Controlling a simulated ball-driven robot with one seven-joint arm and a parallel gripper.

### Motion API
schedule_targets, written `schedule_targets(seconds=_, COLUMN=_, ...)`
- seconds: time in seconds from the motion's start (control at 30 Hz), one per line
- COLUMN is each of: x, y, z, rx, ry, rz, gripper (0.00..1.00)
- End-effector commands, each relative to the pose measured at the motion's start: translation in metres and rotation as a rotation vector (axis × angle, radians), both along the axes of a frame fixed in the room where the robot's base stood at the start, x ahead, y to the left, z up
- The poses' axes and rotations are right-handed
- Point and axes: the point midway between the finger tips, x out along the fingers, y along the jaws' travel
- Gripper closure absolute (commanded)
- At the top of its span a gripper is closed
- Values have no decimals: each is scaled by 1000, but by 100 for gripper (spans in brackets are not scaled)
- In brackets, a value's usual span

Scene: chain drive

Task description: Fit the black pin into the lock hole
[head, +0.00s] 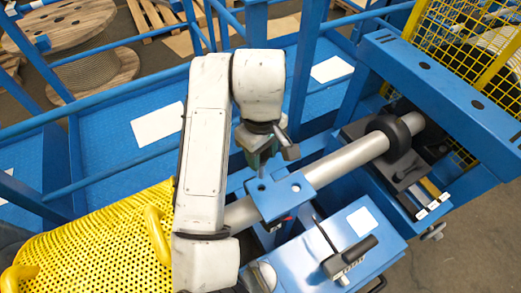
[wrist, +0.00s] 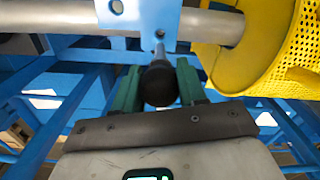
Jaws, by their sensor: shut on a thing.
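The black pin (wrist: 158,85) has a round dark head and a thin grey shank. My gripper (head: 261,156) is shut on its head, between two green fingers in the wrist view. The shank points away from the gripper towards the blue lock plate (wrist: 140,22), and its tip overlaps the plate's near edge. I cannot tell whether it touches. One hole (wrist: 118,6) also shows in the wrist view.
The grey shaft (head: 345,163) runs diagonally to a black ring (head: 394,138) at the right. A blue box (head: 350,245) with a dark-handled lever stands in front. A perforated yellow guard (head: 95,240) is at the left. Blue rails (head: 305,70) rise behind the arm.

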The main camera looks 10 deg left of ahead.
Motion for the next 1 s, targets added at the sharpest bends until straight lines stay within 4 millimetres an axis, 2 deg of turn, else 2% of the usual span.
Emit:
schedule_targets(seconds=0.3, x=0, y=0, z=-31, rx=-2, ry=1, rz=1, gripper=95)
schedule_targets(seconds=0.5, x=0, y=0, z=-44, rx=0, ry=0, rz=-1, gripper=95)
schedule_targets(seconds=1.0, x=0, y=0, z=-52, rx=1, ry=1, rz=0, gripper=95)
